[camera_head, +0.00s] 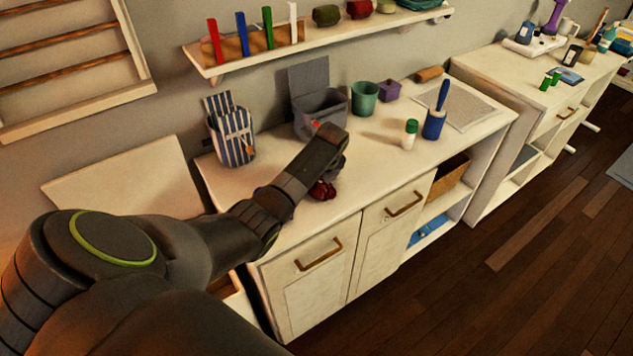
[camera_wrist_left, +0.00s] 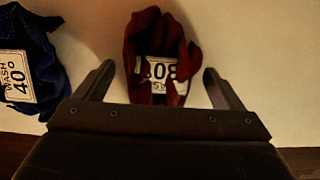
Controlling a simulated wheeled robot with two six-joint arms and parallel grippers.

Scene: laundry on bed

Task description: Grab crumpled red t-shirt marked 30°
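The crumpled dark red t-shirt (camera_wrist_left: 160,50) lies on the pale countertop in the left wrist view, with a white tag whose number appears upside down and reads like 30. In the head view the red t-shirt (camera_head: 322,190) shows only partly, beside the end of my left arm. My left gripper (camera_wrist_left: 158,70) is open and empty, its two fingertips appearing on either side of the shirt. Whether they touch it I cannot tell. My right gripper is in neither view.
A blue cloth (camera_wrist_left: 28,65) tagged WASH 40 lies left of the shirt in the wrist view. Along the counter (camera_head: 375,180) stand a striped bin (camera_head: 233,138), a grey bin (camera_head: 318,110), a green cup (camera_head: 364,98), a green-capped bottle (camera_head: 409,135) and a blue lint roller (camera_head: 435,122). A shelf (camera_head: 320,45) hangs above.

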